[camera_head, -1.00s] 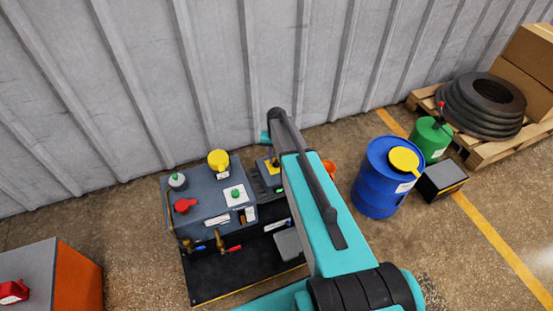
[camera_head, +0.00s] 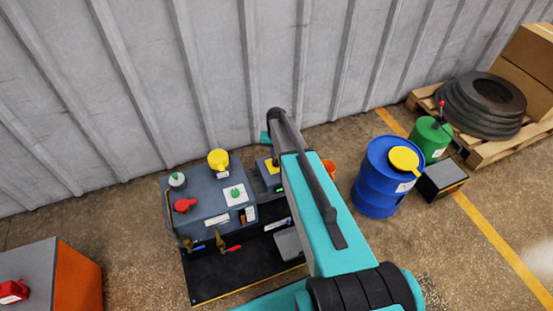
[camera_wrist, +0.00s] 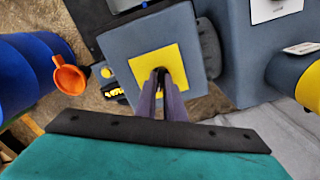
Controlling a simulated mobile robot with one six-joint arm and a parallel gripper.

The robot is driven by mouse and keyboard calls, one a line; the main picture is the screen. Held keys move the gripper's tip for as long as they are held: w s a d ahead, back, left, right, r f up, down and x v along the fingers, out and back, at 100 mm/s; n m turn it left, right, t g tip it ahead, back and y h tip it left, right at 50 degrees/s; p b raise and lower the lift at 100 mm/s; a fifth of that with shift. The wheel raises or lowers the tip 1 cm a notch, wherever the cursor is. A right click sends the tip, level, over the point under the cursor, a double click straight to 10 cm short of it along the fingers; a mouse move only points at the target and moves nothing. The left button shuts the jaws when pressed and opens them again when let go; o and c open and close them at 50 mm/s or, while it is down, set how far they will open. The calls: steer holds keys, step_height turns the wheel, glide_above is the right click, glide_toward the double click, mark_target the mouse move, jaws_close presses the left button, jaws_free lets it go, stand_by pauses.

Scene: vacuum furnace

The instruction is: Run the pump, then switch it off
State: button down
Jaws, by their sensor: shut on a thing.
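The pump unit (camera_head: 208,212) is a grey-blue block on a black base in the head view. A grey box with a yellow plate (camera_head: 272,166) stands at its right end, partly behind my arm. In the wrist view the yellow plate (camera_wrist: 178,68) faces me, and my gripper (camera_wrist: 160,76) is at its middle, shut on a small dark switch knob that the fingers mostly hide. Its exact turn cannot be told. A green piece (camera_head: 236,192) sits on a white plate on the pump unit. A small green light (camera_head: 279,189) shows beside the box.
A red handle (camera_head: 184,205) and a yellow cap (camera_head: 218,158) stick up from the unit. A blue barrel (camera_head: 377,180), an orange funnel (camera_wrist: 69,76) and a green canister (camera_head: 431,138) stand to the right in the head view. The corrugated wall (camera_head: 220,70) is close behind.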

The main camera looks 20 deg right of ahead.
steer(key=n, duration=0.5)
steer(key=shift+d+n+b, duration=0.1)
steer(key=shift+n+b, duration=0.2)
steer(key=shift+b, duration=0.1)
steer(key=n, duration=0.5)
steer(key=shift+n, duration=0.4)
steer(key=c, duration=1.9)
jaws_free()
steer(key=shift+o, duration=0.2)
steer(key=shift+r, duration=0.1)
step_height(320, 180, up, 14)
steer(key=b, duration=0.1)
